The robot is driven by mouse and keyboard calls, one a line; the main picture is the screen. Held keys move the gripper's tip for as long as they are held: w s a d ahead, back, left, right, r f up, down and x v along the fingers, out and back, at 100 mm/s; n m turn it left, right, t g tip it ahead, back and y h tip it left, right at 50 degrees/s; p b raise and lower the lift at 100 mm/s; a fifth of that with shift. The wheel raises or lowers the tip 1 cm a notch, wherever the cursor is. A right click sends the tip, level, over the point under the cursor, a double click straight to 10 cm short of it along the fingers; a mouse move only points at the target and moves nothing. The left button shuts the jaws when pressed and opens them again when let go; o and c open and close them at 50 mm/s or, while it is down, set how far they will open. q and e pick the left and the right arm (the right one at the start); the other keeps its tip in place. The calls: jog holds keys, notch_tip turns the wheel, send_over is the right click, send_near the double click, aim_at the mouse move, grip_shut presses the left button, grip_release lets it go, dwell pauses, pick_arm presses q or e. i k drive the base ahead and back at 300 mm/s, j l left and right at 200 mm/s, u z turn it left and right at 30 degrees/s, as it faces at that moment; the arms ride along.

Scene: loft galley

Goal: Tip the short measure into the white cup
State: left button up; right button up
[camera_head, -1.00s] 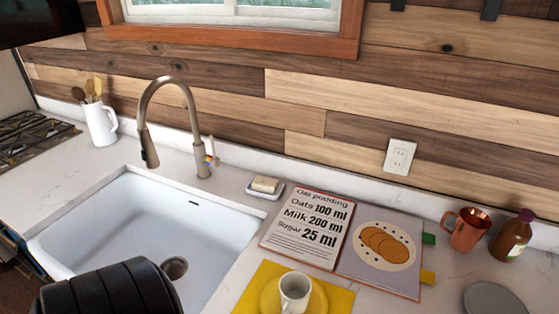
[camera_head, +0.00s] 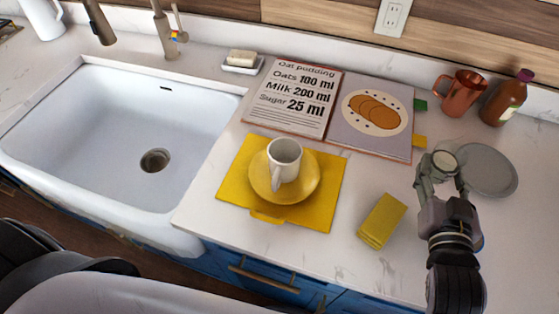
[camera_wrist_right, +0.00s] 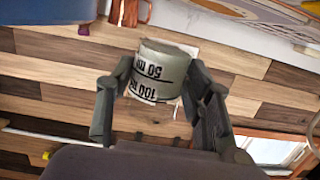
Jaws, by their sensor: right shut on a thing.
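My right gripper (camera_head: 442,170) is shut on a short grey measure (camera_head: 445,160) above the counter on the right. In the right wrist view the measure (camera_wrist_right: 160,72) sits between the two fingers (camera_wrist_right: 155,95), with black 50 and 100 ml marks upside down in that picture. Its round top looks pale in the head view; I cannot tell its contents. The white cup (camera_head: 285,153) stands upright on a yellow saucer (camera_head: 261,190), on a yellow mat (camera_head: 232,187), well left of the measure. The cup's inside cannot be made out. My left gripper is out of view.
A recipe board (camera_head: 292,98) reads oats 100 ml, milk 200 ml, sugar 25 ml. A grey plate (camera_head: 490,170), copper mug (camera_head: 460,94) and brown bottle (camera_head: 506,98) stand right. The sink (camera_head: 120,125) is left.

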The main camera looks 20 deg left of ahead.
aim_at(285, 153)
jog(key=k+u, duration=0.1)
jog(key=k, duration=0.55)
jog(key=u, duration=1.05)
jog(key=l+u, duration=0.45)
jog(key=j, duration=0.1)
